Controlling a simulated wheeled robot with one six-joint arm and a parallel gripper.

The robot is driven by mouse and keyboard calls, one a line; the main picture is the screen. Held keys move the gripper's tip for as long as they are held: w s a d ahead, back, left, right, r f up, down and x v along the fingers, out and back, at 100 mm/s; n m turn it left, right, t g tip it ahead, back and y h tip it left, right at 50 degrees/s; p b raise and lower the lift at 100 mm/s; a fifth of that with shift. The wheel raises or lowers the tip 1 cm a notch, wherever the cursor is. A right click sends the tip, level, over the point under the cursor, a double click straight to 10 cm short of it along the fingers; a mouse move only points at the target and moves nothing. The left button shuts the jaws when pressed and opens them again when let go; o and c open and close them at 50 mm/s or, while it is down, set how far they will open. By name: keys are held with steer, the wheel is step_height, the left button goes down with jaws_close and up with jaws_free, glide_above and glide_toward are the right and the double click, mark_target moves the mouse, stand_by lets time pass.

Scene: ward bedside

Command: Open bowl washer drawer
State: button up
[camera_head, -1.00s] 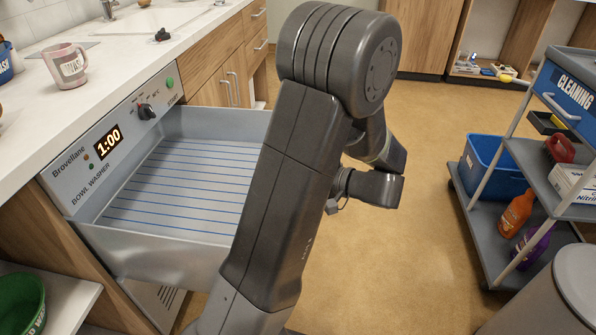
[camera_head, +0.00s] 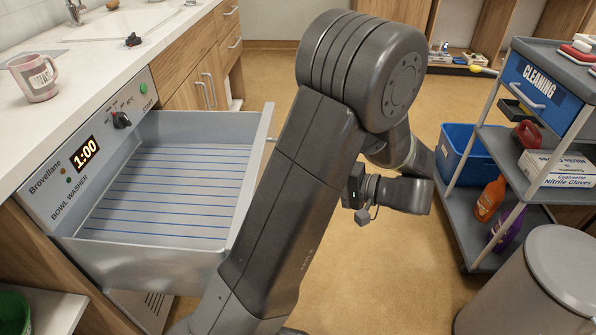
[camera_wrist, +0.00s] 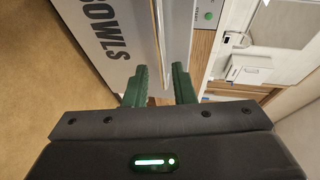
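The grey bowl washer drawer (camera_head: 160,262) stands pulled far out of the bowl washer (camera_head: 83,165) in the head view. Its tray is empty, with blue lines on the floor. In the wrist view the drawer front (camera_wrist: 105,25) bears the word BOWLS. A thin bar, seemingly its handle, runs along this front. My gripper (camera_wrist: 160,85) shows two green fingers, apart, one on each side of the bar's line. I see gaps beside the bar, so no firm hold shows.
A mug (camera_head: 36,80) stands on the counter above the washer. The cleaning trolley (camera_head: 475,235) stands at the right with a blue bucket (camera_head: 463,155), and a grey bin (camera_head: 525,290) is in front of it. The floor between drawer and trolley is clear.

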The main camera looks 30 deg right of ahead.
steer(key=v, duration=0.2)
steer(key=shift+s+d+r, duration=0.1)
steer(key=shift+s+d, duration=0.05)
steer(key=shift+s, duration=0.15)
steer(key=shift+w, duration=0.1)
steer(key=b+x, duration=0.2)
steer(key=x, duration=1.1)
steer(key=shift+w, duration=0.1)
steer(key=shift+w+a, duration=0.3)
steer(key=shift+a, duration=0.15)
steer(key=shift+f, duration=0.2)
